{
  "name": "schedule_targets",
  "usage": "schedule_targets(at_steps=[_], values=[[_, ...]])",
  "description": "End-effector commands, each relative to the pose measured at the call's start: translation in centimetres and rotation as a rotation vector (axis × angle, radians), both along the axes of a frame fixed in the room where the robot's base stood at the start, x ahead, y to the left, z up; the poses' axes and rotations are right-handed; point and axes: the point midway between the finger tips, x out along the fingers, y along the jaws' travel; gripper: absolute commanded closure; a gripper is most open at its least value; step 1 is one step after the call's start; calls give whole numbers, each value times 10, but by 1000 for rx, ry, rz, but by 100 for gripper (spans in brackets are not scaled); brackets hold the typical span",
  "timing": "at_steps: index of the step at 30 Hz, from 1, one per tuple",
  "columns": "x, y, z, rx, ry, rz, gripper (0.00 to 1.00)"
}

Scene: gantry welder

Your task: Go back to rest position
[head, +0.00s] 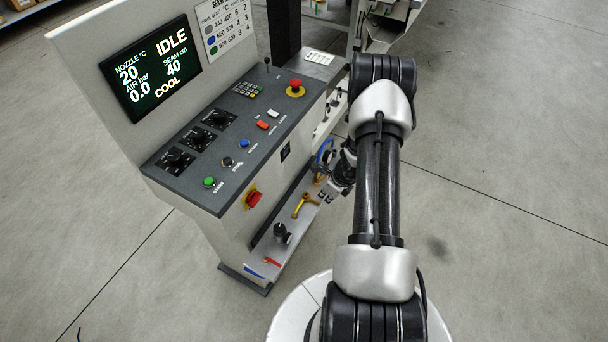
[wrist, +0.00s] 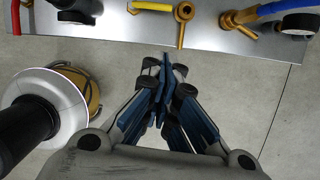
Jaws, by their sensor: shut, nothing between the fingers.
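My gripper (wrist: 168,75) is shut and empty in the wrist view, its blue-grey fingers together over the grey floor. It points toward a metal shelf (wrist: 125,28) and is apart from the fittings on it. In the head view my gripper (head: 333,190) is partly hidden behind my arm, beside the right side of the control console (head: 215,225). The console screen (head: 151,70) reads IDLE, nozzle 20 °C, air 0.0 bar, seam 40 cm and COOL.
A brass valve with a yellow handle (head: 304,205), a black knob (head: 282,233) and red and blue levers sit on the console's low shelf. A red emergency button (head: 295,87) is on the panel top. Open floor (head: 500,190) lies to the right.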

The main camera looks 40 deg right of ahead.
Motion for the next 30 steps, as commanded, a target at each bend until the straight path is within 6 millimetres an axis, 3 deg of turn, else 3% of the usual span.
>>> schedule_targets(at_steps=[8, 11, 14, 16, 21, 26, 30], values=[[2, 1, 4, -2, -4, 10, 100], [16, 5, 26, -22, -32, 81, 100], [41, 21, 72, -62, -87, 241, 100], [60, 40, 115, -100, -135, 396, 100], [81, 104, 217, -205, -236, 807, 100], [71, 167, 298, -313, -306, 1185, 100], [41, 218, 356, -416, -342, 1507, 100]])
